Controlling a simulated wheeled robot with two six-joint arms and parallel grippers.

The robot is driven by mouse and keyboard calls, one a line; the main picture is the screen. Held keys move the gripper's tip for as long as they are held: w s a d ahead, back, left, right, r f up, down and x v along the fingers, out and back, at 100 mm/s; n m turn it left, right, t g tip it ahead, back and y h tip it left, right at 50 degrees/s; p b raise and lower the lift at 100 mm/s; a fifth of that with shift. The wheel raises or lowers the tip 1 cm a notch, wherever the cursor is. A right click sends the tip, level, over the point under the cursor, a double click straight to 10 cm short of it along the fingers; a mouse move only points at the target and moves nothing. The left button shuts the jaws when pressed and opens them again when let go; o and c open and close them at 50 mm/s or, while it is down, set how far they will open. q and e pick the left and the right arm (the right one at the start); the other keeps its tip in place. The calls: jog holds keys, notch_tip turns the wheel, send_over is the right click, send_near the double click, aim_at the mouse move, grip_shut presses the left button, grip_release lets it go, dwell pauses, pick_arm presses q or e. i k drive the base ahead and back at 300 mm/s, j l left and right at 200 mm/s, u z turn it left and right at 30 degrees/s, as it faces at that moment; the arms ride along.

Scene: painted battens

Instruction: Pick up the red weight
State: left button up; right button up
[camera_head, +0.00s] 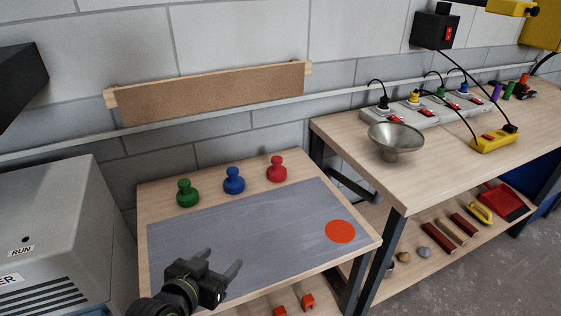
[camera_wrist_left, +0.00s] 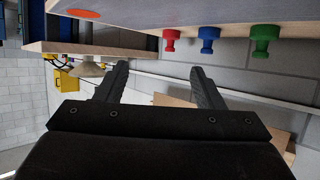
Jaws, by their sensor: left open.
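The red weight (camera_head: 277,169) stands upright at the back of the small table, rightmost in a row with the blue weight (camera_head: 233,181) and the green weight (camera_head: 187,193). My left gripper (camera_head: 234,270) is open and empty over the front part of the grey mat (camera_head: 270,218), apart from the weights. In the left wrist view, which looks upside down, the red weight (camera_wrist_left: 171,41) shows beyond the open fingers (camera_wrist_left: 160,80), beside the blue weight (camera_wrist_left: 209,40) and green weight (camera_wrist_left: 263,40). My right gripper is in neither view.
An orange disc (camera_head: 340,231) lies on the mat's right side. A metal bowl (camera_head: 396,140) and power strips (camera_head: 430,108) are on the workbench at right. A grey machine (camera_head: 60,230) stands at left. A brown board (camera_head: 215,92) hangs on the wall behind.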

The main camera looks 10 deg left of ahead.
aim_at(276, 173)
jog(key=i, duration=1.05)
